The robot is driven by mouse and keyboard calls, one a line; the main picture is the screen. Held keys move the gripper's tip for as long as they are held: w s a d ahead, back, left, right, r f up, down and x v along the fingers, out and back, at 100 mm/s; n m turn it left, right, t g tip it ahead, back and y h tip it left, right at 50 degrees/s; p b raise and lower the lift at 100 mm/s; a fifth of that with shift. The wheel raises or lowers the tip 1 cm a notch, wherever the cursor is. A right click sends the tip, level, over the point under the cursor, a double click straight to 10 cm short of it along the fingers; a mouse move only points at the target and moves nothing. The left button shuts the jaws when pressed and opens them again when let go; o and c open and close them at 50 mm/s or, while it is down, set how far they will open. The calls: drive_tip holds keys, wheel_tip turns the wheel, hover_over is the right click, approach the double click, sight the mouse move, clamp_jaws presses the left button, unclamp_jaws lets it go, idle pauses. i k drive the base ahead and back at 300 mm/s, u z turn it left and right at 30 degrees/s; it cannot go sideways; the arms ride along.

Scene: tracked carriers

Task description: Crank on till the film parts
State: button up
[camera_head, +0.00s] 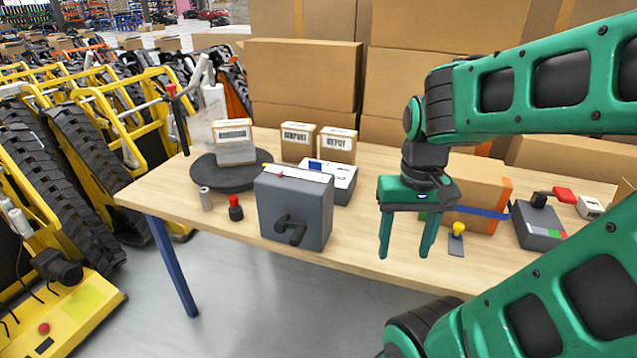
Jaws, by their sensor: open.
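A dark grey box (294,213) stands at the table's front edge with a black crank handle (290,231) on its front face. A labelled carton (234,130) stands on a round black turntable (207,180) at the left. Translucent film (236,153) covers the carton's lower part. A pale, see-through stretch of it seems to run left of the carton; its far end is hard to make out. My green gripper (406,249) hangs fingers down, open and empty, right of the crank box and apart from the handle.
A white unit with a blue tab (342,183) and two cartons (298,142) stand behind the crank box. A red-topped peg (235,208) stands left of it. A yellow-knobbed plate (457,240), a blue-strapped carton (475,190) and a red-handled device (540,225) lie right.

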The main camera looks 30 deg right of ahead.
sight(281, 225)
drive_tip(key=u, duration=0.55)
drive_tip(key=k, duration=1.3)
drive_tip(key=u, duration=0.7)
drive_tip(key=i, duration=1.45)
drive_tip(key=z, duration=0.75)
